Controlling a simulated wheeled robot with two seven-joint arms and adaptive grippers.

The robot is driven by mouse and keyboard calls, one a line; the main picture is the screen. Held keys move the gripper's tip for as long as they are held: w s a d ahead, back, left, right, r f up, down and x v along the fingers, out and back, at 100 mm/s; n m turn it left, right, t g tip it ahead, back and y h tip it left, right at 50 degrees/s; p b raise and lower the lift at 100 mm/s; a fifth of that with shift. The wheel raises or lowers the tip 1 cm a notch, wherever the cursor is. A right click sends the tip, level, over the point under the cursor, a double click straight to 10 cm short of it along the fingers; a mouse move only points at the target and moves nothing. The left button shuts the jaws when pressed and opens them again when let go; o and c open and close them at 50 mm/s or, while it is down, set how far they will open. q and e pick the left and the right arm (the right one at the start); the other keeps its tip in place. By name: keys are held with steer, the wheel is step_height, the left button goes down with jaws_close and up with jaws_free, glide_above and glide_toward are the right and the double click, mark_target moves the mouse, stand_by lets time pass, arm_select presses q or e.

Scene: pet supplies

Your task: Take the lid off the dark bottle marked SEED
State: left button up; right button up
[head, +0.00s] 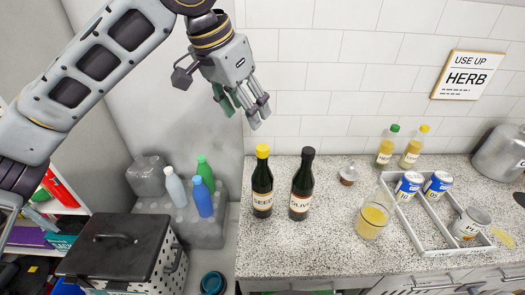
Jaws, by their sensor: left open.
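The dark bottle marked SEED (262,184) stands upright on the speckled counter near its left edge. Its yellow lid (262,151) is on its top. My left gripper (249,112) is open, in the air in front of the tiled wall, above and slightly left of the lid in the picture. Its fingers point down and it is apart from the bottle. I see nothing clearly held between them. My right gripper is not in view.
A similar dark bottle marked OLIVE (301,188) with a black cap stands close right of the SEED bottle. A small lidded jar (348,173), a glass of yellow liquid (372,220) and a grey tray (428,248) with cans stand further right. The counter's front is clear.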

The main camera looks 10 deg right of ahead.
arm_select(q)
steer(key=shift+f, duration=0.1)
glide_above(262, 148)
steer(key=s+a, duration=0.2)
step_height(262, 148, down, 8)
steer(key=shift+w+d, duration=0.15)
steer(key=shift+w, duration=0.05)
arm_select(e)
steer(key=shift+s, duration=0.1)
arm_select(q)
steer(key=shift+w+d+f, duration=0.15)
steer(key=shift+f, duration=0.2)
steer(key=shift+x, duration=2.1)
steer(key=shift+w, duration=0.15)
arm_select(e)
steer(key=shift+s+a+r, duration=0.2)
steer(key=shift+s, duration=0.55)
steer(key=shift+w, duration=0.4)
